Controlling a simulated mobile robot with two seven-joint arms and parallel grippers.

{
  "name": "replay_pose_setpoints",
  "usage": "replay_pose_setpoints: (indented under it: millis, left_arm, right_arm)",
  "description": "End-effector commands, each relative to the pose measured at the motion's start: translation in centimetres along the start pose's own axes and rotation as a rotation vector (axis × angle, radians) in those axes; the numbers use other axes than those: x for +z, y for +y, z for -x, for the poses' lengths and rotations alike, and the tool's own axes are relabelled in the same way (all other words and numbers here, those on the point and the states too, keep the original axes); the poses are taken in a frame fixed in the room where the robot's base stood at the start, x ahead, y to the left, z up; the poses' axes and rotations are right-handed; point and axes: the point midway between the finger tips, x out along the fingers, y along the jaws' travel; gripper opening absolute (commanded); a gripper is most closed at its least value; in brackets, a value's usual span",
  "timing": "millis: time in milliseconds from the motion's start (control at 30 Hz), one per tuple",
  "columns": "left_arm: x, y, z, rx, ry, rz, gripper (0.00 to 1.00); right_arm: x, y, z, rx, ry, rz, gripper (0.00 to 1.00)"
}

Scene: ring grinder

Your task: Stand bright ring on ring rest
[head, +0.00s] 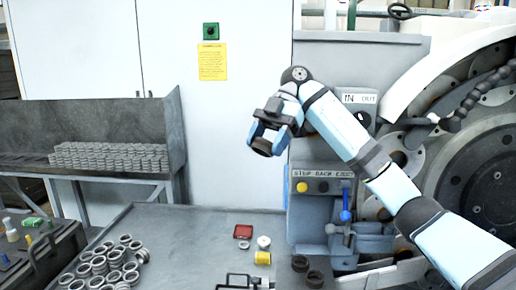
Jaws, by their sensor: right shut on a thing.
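My right gripper (264,141) is raised in front of the white cabinet, left of the machine. It is shut on a dark-looking ring (262,147), partly hidden by the fingers; I cannot tell whether this is the bright ring. A small pale ring (244,245) lies on the grey table (190,235).
Many rings (105,265) are piled at the table's left. Stacked rings (110,157) fill a rear bench. The table's middle is clear.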

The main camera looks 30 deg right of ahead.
Motion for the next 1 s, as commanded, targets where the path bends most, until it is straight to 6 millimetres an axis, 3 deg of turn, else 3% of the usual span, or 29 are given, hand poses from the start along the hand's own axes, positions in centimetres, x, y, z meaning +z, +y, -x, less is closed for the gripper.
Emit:
replay_pose_setpoints:
  millis: [267, 667, 867, 1000]
  left_arm:
    - [-0.5, 0.0, 0.3, 0.0, 0.0, 0.0, 0.43]
    - [-1.1, -0.1, 0.7, -0.002, 0.001, 0.0, 0.43]
    - [-1.7, -0.2, 1.1, -0.005, 0.001, 0.0, 0.43]
    - [-2.0, -0.2, 1.4, -0.005, 0.001, 0.0, 0.43]
  right_arm:
    - [2.3, -0.9, 2.7, 0.357, 0.075, -0.325, 0.28]
    - [8.4, -4.2, 6.7, 0.976, 0.162, -0.741, 0.28]
    - [15.4, -8.7, 8.1, 1.398, 0.176, -0.923, 0.28]
    - [20.2, -12.3, 7.9, 1.629, 0.17, -0.982, 0.28]
